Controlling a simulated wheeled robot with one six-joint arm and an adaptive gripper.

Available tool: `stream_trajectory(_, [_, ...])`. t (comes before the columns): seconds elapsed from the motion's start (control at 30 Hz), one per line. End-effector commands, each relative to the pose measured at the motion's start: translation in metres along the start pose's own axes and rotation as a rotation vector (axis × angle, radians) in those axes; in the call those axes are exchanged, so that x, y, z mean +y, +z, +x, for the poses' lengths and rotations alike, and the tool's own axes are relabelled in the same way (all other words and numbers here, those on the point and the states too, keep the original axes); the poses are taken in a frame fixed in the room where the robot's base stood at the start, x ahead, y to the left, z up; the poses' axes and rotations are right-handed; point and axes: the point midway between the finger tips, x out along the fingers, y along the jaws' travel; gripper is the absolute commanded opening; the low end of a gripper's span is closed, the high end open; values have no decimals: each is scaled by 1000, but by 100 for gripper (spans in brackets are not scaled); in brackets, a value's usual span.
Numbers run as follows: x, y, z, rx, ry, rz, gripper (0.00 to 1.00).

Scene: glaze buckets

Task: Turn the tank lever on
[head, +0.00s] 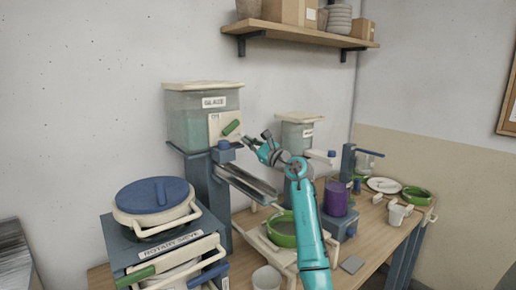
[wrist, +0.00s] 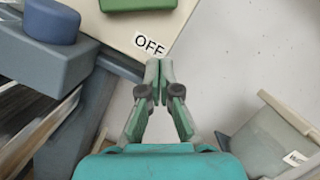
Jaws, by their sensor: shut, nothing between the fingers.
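The glaze tank (head: 190,122) stands on a blue-grey stand at the left in the head view, with a GLAZE label on its front. A cream plate (head: 213,128) on its front carries a green lever (head: 231,127) that tilts up to the right. In the wrist view only part of the green lever (wrist: 138,4) shows at the top edge, above the OFF label (wrist: 149,44) on the plate. My gripper (head: 250,141) is just below and right of the lever, apart from it. In the wrist view my gripper (wrist: 158,66) is shut and empty, its fingertips near the OFF label.
A blue knob (head: 224,145) and a metal trough (head: 247,182) sit below the plate. A second tank (head: 297,137) stands to the right. The rotary sieve (head: 157,200) is at lower left. A green bowl (head: 283,228) and purple cylinder (head: 336,198) are near my arm.

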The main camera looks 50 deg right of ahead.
Motion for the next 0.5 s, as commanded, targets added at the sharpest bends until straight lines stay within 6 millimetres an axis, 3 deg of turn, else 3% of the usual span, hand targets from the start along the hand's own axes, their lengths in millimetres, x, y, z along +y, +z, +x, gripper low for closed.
stream_trajectory(0.03, [0,0,9,0,1,1,0])
stream_trajectory(0.3, [0,32,14,-1,-1,-2,0])
stream_trajectory(0.5, [0,39,15,0,-1,0,0])
